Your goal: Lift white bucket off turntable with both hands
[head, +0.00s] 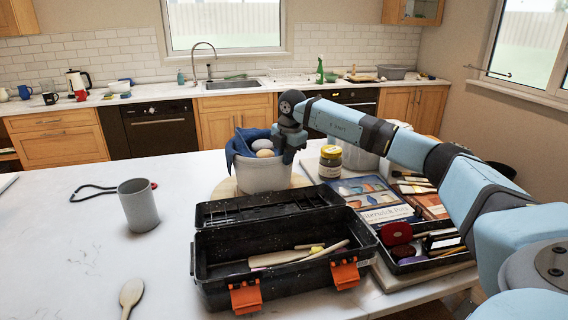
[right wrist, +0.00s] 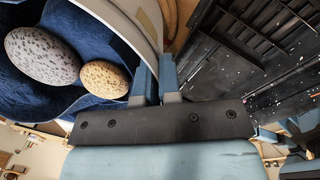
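The white bucket (head: 264,178) stands upright on a round wooden turntable (head: 222,190), behind the black toolbox. A dark blue cloth (head: 244,141) hangs over its rim, and two speckled rounded lumps (right wrist: 42,57) lie on the cloth inside. My right gripper (head: 287,156) points down at the bucket's right rim. In the right wrist view its two fingers (right wrist: 155,82) are close together on either side of the bucket wall (right wrist: 148,30), shut on it. My left gripper shows in neither view. Part of the turntable is hidden by the toolbox.
An open black toolbox (head: 215,262) with wooden tools lies in front of the bucket. A grey cup (head: 138,205) and a wooden spoon (head: 131,293) are at left. A jar (head: 330,160), books (head: 372,192) and a tool tray (head: 425,246) crowd the right. The table's left is mostly clear.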

